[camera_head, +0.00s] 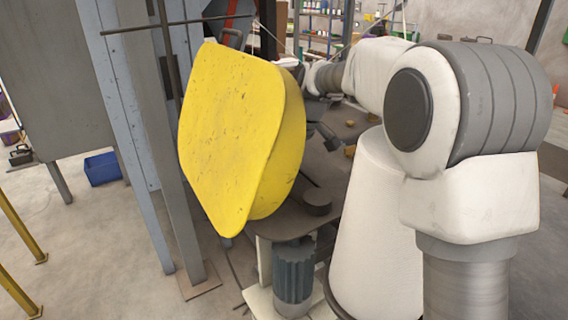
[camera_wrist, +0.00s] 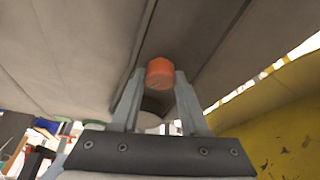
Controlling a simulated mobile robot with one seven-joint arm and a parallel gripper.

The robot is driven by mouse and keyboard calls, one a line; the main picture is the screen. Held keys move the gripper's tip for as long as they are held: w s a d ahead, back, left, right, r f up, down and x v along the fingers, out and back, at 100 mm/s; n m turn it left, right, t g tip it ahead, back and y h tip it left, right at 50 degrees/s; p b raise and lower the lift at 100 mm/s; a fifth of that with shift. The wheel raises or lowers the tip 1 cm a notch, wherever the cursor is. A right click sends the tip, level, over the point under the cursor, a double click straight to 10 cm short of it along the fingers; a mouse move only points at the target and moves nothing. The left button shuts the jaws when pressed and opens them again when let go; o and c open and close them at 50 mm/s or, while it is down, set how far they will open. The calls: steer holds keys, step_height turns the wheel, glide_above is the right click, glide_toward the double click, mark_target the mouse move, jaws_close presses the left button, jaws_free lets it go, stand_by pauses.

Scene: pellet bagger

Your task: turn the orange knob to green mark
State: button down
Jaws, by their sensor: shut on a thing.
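The orange knob (camera_wrist: 160,73) shows in the wrist view at the tips of my gripper (camera_wrist: 158,84). The two grey fingers stand on either side of it and are shut on it. The knob sits in front of a grey panel (camera_wrist: 85,45). The green mark cannot be made out in either view. In the head view the knob and the gripper are hidden behind the yellow housing and my white arm.
A large yellow housing (camera_head: 235,135) stands in the middle of the head view, and its yellow side (camera_wrist: 275,125) is close on the right in the wrist view. Grey posts (camera_head: 150,130) rise at left. A blue bin (camera_head: 102,168) lies on the floor.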

stand_by(0.3)
steer(key=shift+c, duration=2.1)
jaws_free()
steer(key=shift+r, duration=0.1)
steer(key=v, duration=1.7)
steer(key=shift+r, duration=0.15)
